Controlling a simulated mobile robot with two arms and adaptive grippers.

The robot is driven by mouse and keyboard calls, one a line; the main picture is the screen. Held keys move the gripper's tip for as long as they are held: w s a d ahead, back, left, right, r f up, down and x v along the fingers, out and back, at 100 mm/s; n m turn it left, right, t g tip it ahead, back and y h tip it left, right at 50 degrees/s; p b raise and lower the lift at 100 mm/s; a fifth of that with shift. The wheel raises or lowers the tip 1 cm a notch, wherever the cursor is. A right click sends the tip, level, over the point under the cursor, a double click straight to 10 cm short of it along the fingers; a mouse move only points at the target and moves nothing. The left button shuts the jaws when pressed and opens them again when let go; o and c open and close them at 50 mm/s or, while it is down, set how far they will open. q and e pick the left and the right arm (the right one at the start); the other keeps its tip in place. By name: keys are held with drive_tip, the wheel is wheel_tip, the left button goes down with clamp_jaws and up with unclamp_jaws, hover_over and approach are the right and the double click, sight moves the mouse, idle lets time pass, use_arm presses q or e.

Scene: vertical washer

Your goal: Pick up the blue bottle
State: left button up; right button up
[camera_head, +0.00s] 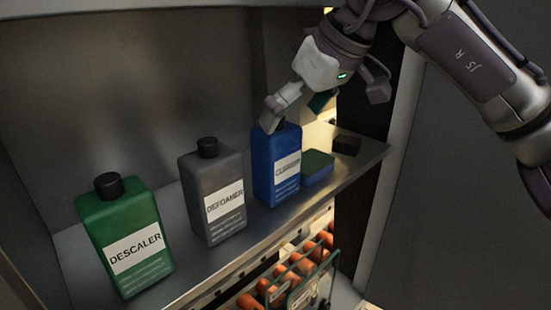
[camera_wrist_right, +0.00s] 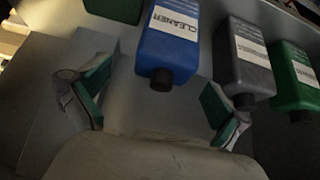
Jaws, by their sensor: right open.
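The blue bottle (camera_head: 275,167), labelled CLEANER, stands upright on the metal shelf, right of the grey bottle. My right gripper (camera_head: 295,103) is above and at the top of it in the head view, hiding its cap. In the right wrist view the blue bottle (camera_wrist_right: 168,45) shows its dark cap toward me. There my right gripper (camera_wrist_right: 150,102) is open, with its two green-padded fingers wide apart on either side of the cap and nothing held. I cannot tell whether a finger touches the bottle. My left gripper is not in view.
A grey DEFOAMER bottle (camera_head: 213,195) and a green DESCALER bottle (camera_head: 124,238) stand to the left on the shelf (camera_head: 180,238). A blue and green sponge (camera_head: 317,168) and a dark block (camera_head: 346,145) lie to the right. Orange-handled items (camera_head: 287,277) sit below.

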sight(283, 126)
drive_tip(key=shift+w+a+f, duration=0.15)
drive_tip(key=shift+a+f, duration=0.05)
drive_tip(key=shift+f, duration=0.05)
drive_tip(key=shift+a+f, duration=0.1)
drive_tip(key=shift+f, duration=0.1)
drive_tip(key=p+x, duration=0.2)
drive_tip(key=x, duration=0.2)
drive_tip(key=shift+a+f, duration=0.1)
drive_tip(key=shift+a, duration=0.1)
drive_tip(key=shift+a+f, duration=0.1)
drive_tip(key=shift+f, duration=0.1)
drive_tip(key=shift+c, duration=1)
drive_tip(key=c, duration=1.3)
drive_tip(key=shift+r, duration=0.1)
drive_tip(key=shift+c, duration=0.8)
drive_tip(key=shift+r, duration=0.1)
